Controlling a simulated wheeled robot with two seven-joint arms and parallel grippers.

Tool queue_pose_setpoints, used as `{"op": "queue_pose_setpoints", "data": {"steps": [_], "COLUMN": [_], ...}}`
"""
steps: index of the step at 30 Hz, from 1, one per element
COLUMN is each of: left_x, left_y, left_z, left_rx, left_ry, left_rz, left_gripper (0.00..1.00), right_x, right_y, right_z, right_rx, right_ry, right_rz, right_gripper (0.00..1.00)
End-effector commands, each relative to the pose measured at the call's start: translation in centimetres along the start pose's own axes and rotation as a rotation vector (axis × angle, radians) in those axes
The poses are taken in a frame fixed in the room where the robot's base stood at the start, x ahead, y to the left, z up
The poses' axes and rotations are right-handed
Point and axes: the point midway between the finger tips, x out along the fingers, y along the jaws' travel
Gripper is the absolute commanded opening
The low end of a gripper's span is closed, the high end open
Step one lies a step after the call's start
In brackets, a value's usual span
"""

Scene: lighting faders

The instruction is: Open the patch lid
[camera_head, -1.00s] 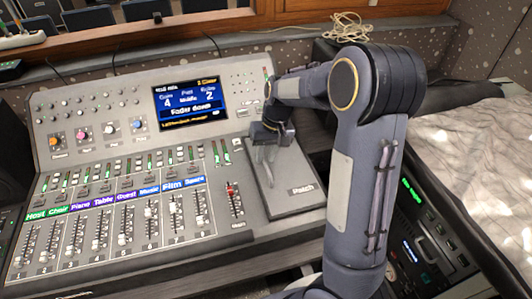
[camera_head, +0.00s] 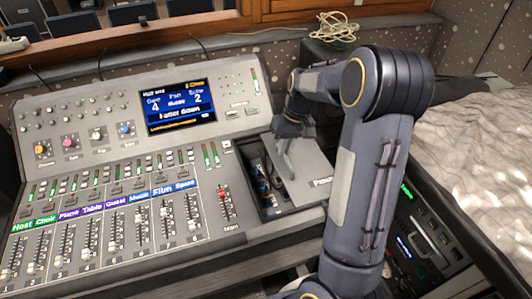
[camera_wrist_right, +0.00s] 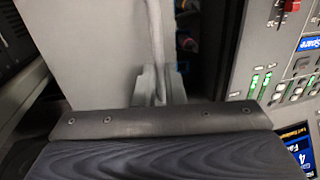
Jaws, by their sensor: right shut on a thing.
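The patch lid (camera_head: 307,172) is a grey flat panel marked "Patch" at the right end of the mixing desk. It sits shifted to the right, and an open compartment (camera_head: 262,190) with cables or connectors shows to its left. My right gripper (camera_head: 287,148) is at the lid's upper part, shut on its upright grey handle. In the right wrist view the lid (camera_wrist_right: 95,50) fills the left, with the handle (camera_wrist_right: 156,45) between my fingers (camera_wrist_right: 158,88). Connectors (camera_wrist_right: 186,42) show in the gap beside it. My left gripper is out of view.
The desk's faders (camera_head: 110,232) and lit screen (camera_head: 178,106) lie left of the lid. A rack unit (camera_head: 425,235) with green lights stands to the right, below a grey quilted surface (camera_head: 470,150). A coiled cable (camera_head: 333,27) lies behind.

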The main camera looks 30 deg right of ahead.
Motion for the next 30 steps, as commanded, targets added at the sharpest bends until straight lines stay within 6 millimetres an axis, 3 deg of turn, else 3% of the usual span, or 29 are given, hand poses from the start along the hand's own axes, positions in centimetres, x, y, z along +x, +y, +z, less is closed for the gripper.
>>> {"op": "queue_pose_setpoints", "data": {"steps": [3, 9, 24, 25, 30], "left_x": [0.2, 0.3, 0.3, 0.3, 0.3], "left_y": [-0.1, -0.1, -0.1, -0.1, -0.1], "left_z": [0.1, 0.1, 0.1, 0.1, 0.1], "left_rx": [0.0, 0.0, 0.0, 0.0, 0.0], "left_ry": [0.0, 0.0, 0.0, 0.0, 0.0], "left_rz": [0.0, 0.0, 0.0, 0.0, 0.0], "left_gripper": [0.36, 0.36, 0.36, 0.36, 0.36], "right_x": [-0.5, -1.1, -1.3, -1.3, -1.3], "right_y": [2.8, 5.5, 6.4, 6.4, 6.4], "right_z": [0.0, -0.1, -0.1, -0.1, -0.1], "right_rx": [0.005, 0.002, -0.002, -0.002, -0.001], "right_ry": [0.002, 0.001, 0.001, 0.001, 0.001], "right_rz": [0.0, 0.0, 0.0, 0.0, 0.0], "right_gripper": [0.0, 0.0, 0.0, 0.13, 0.32]}}
